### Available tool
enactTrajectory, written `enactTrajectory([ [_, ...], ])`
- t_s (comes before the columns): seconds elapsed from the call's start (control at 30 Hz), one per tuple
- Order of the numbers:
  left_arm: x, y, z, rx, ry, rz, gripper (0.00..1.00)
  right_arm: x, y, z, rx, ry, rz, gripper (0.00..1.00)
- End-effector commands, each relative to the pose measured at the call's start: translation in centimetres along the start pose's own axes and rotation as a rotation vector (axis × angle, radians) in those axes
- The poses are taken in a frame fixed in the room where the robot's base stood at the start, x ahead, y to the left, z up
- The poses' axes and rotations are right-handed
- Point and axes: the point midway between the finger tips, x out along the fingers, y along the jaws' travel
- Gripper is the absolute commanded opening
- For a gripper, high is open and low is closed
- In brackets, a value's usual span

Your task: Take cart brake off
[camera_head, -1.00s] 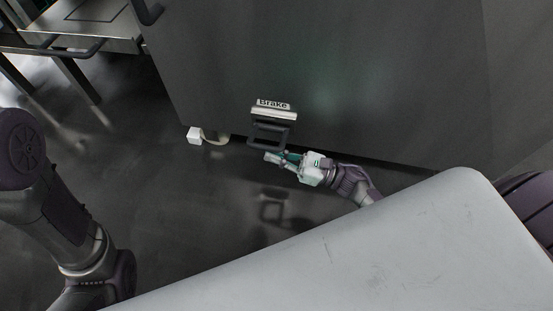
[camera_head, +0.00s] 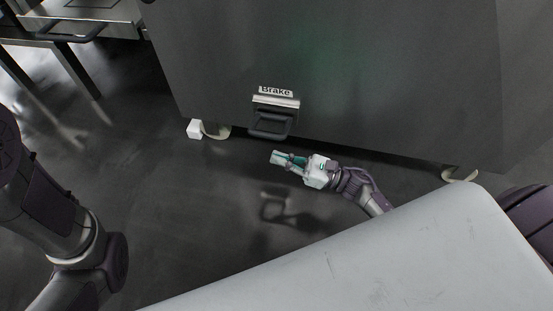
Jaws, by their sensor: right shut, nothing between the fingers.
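The dark grey cart (camera_head: 400,80) fills the upper part of the head view. Its brake pedal (camera_head: 271,128), a dark loop frame under a pale bar, sits at the cart's lower edge below a label reading "Brake" (camera_head: 276,91). My right gripper (camera_head: 279,158) is shut and empty. It is just below the pedal in the picture, with a visible gap between them. My left arm comes in at the left edge, and its gripper is out of view.
A pale caster (camera_head: 217,131) with a white block (camera_head: 194,129) shows under the cart's left side, another caster (camera_head: 459,174) at its right. A metal table (camera_head: 75,20) stands at upper left. The dark floor (camera_head: 170,200) between is clear.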

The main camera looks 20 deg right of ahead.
Motion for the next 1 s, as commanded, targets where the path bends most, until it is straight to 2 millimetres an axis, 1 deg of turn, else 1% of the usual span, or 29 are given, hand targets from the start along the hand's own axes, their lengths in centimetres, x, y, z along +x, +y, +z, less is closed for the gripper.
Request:
enactTrajectory([
  [0.03,1.0,-0.2,0.3,0.000,0.001,0.001,0.39,-1.0,0.0,0.6,0.002,0.005,-0.004,0.00],
  [0.3,2.2,-0.4,0.8,0.000,0.001,0.001,0.39,-6.1,0.1,0.6,0.002,0.004,-0.003,0.00],
  [0.43,2.5,-0.5,0.8,0.000,0.001,0.001,0.39,-7.8,0.1,0.5,0.000,0.003,-0.003,0.00],
  [0.6,2.5,-0.5,0.9,0.000,0.002,0.001,0.39,-8.7,0.1,0.4,0.000,0.002,-0.002,0.00],
  [1.0,2.5,-0.5,0.9,0.000,0.001,0.001,0.39,-8.8,0.2,0.4,0.000,0.001,-0.001,0.00],
])
